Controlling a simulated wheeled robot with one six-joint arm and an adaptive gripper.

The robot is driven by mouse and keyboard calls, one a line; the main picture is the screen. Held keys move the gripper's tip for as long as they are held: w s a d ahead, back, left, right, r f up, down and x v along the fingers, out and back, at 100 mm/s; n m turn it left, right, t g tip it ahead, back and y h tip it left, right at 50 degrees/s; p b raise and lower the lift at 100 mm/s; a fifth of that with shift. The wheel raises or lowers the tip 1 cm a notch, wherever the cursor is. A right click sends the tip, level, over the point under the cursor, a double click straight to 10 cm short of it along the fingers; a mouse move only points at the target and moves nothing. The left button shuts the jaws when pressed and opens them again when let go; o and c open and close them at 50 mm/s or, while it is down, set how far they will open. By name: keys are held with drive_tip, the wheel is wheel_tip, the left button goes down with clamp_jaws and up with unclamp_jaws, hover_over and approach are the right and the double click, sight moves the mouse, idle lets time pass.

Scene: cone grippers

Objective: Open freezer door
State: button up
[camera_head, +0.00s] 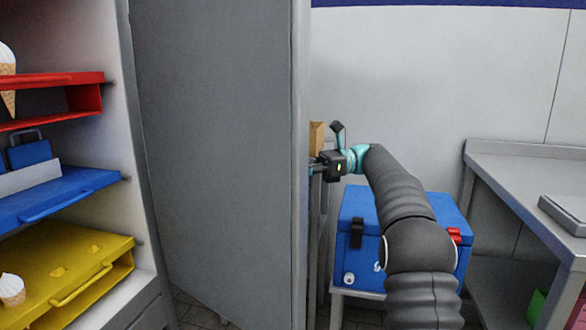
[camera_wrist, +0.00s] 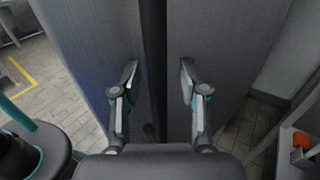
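The freezer (camera_head: 140,120) stands at the left in the head view with its interior exposed. Its grey door (camera_head: 215,150) stands swung open to the right of the shelves. My gripper (camera_head: 322,165) is at the right edge of the door, partly hidden by my own arm. In the wrist view, the two fingers of my gripper (camera_wrist: 158,72) are apart, one on each side of a dark vertical strip between grey panels (camera_wrist: 100,40). Nothing is visibly clamped between the fingers. I cannot tell whether a finger touches the door.
Red (camera_head: 60,80), blue (camera_head: 60,198) and yellow (camera_head: 65,285) shelves hold cones and a blue item. A blue box (camera_head: 425,205) stands behind my arm. A steel table (camera_head: 520,175) is at the right. Tiled floor (camera_wrist: 45,75) is clear at the left in the wrist view.

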wheel_tip(320, 180, up, 10)
idle(0.9)
